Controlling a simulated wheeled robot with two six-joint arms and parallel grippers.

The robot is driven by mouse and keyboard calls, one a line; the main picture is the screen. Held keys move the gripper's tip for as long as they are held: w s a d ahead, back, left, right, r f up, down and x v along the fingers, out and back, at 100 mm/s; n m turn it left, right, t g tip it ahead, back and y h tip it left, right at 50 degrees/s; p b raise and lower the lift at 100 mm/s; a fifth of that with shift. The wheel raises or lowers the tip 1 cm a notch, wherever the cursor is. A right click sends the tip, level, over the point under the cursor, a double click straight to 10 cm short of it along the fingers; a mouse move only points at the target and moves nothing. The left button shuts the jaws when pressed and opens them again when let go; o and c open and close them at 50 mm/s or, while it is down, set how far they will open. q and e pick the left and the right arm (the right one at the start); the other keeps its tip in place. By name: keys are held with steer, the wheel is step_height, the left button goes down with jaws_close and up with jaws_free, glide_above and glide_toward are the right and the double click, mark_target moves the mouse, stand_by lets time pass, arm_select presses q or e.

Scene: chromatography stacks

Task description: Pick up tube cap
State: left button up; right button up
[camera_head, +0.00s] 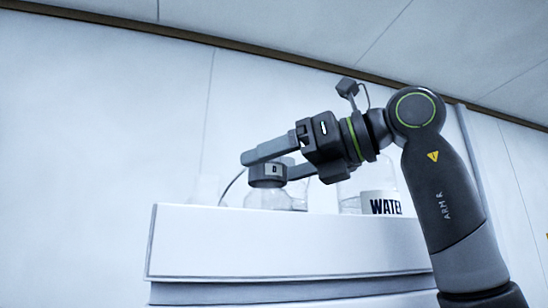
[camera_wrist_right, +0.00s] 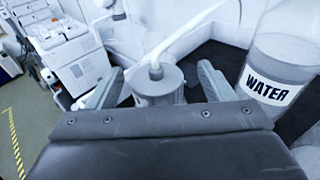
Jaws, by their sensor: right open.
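The grey tube cap (camera_head: 266,171) sits on a clear bottle (camera_head: 268,199) on top of the white stack, with a small "D" label in front. My right gripper (camera_head: 262,164) is open around the cap, one finger on each side. In the right wrist view the cap (camera_wrist_right: 158,82) stands between the open fingers (camera_wrist_right: 160,72), with visible gaps on both sides. A pale tube (camera_wrist_right: 182,38) rises from its top and curves to the right. My left gripper is in neither view.
A clear vessel labelled WATER (camera_head: 382,203) stands right of the bottle; it also shows in the right wrist view (camera_wrist_right: 280,65). The white stack (camera_head: 235,245) has a raised front edge. White lab equipment (camera_wrist_right: 75,55) stands farther off in the wrist view.

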mark_target(258, 171)
steer(key=x, duration=0.3)
steer(key=shift+s+a, duration=0.1)
steer(key=shift+s+d, duration=0.15)
steer(key=shift+d, duration=0.05)
steer(key=shift+c, duration=0.4)
steer(key=shift+d, duration=0.3)
steer(key=c, duration=0.5)
steer(key=shift+a, duration=0.15)
steer(key=c, duration=0.5)
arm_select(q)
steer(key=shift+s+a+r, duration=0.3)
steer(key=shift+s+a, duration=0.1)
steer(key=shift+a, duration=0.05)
arm_select(e)
steer(key=shift+r, duration=0.1)
steer(key=shift+r, duration=0.1)
